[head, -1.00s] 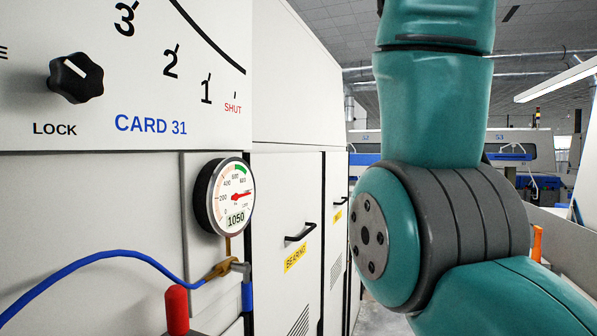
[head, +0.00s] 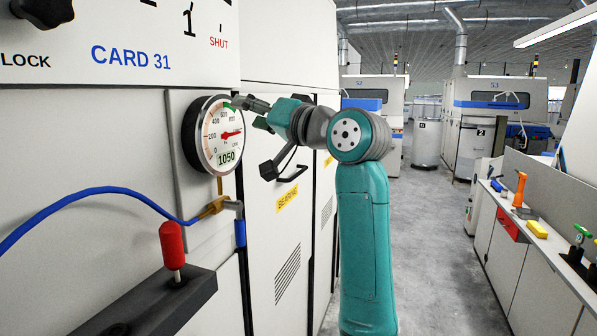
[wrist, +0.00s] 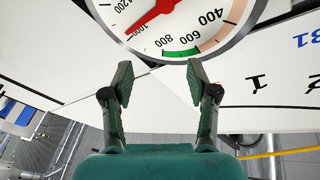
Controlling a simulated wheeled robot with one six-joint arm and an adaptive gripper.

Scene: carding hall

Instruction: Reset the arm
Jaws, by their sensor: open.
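My arm (head: 362,220) rises in the middle of the head view and bends left toward the machine marked CARD 31. My gripper (head: 252,105) is at the right edge of the round gauge (head: 221,132); whether it touches cannot be told. In the wrist view my gripper (wrist: 160,78) has its two fingers spread, with nothing between them. The gauge dial (wrist: 185,22) appears upside down beyond the fingertips, its red needle near 1000. The gauge's display reads 1050 in the head view.
A blue hose (head: 95,192) runs to a brass fitting below the gauge. A red-knobbed lever (head: 172,245) stands lower left. On the right, a bench (head: 545,250) holds an orange-handled tool (head: 519,188) and a yellow block (head: 537,229). The grey aisle floor (head: 430,240) is clear.

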